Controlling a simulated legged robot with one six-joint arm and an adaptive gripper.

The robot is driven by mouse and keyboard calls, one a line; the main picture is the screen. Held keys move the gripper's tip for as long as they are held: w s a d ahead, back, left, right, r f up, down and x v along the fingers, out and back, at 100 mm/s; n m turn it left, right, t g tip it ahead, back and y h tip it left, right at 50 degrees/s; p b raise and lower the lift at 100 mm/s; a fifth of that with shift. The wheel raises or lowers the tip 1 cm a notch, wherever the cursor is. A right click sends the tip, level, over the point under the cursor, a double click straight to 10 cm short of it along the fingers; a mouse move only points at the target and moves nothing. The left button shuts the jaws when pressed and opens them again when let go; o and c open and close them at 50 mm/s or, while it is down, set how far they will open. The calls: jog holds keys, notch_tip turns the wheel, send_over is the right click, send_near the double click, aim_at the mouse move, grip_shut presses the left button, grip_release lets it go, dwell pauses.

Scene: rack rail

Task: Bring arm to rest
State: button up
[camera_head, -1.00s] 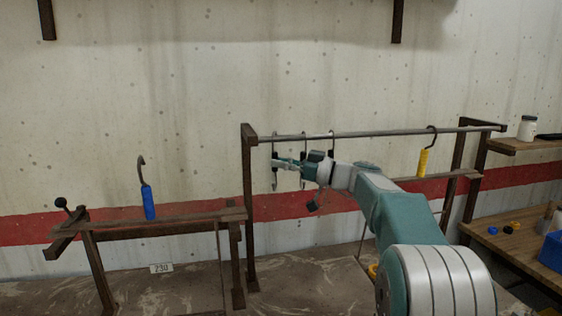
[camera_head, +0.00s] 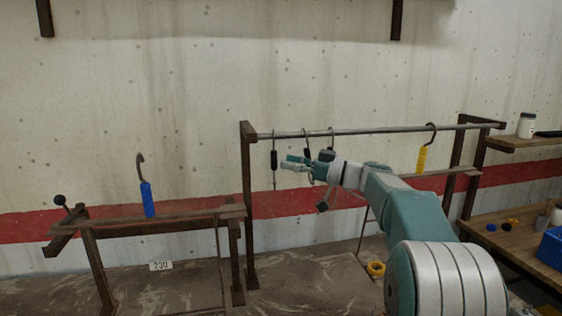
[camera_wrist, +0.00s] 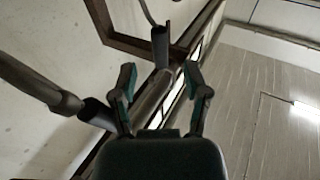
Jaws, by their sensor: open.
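My gripper (camera_head: 293,163) is open in front of the rack in the head view, with nothing between its fingers. In the wrist view the two fingers (camera_wrist: 160,92) stand apart. Several hooks hang on the metal rail (camera_head: 375,132). A dark-handled hook (camera_head: 274,160) hangs at the left end, just left of my fingertips. Two more dark hooks hang close behind my gripper and are partly hidden by it. A yellow-handled hook (camera_head: 423,158) hangs farther right. In the wrist view a dark handle (camera_wrist: 160,45) shows beyond the fingers and another (camera_wrist: 98,113) lies to their left.
A blue-handled hook (camera_head: 147,199) stands on the low left rack (camera_head: 180,219). A wooden bench (camera_head: 520,239) at right holds a blue bin (camera_head: 552,248) and small parts. A shelf (camera_head: 540,143) holds a white jar (camera_head: 526,126).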

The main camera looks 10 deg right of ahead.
jog(key=v, duration=0.9)
jog(key=s+a+f+m+g+h, duration=0.2)
jog(key=s+a+f+m+h, duration=0.15)
jog(key=s+a, duration=0.35)
jog(key=s+a+f+m+g+h, duration=0.3)
jog(key=s+a+f+h, duration=0.15)
jog(key=s+a, duration=0.2)
jog(key=s+d+f+m+h, duration=0.1)
jog(key=s+f+h, duration=0.3)
jog(key=s, duration=0.5)
jog(key=s+d+f+m+h, duration=0.1)
jog(key=s+f+m+h, duration=0.3)
jog(key=s+f, duration=0.4)
jog(key=shift+s+f+t+h, duration=0.4)
jog(key=shift+s, duration=0.7)
jog(key=shift+m, duration=0.25)
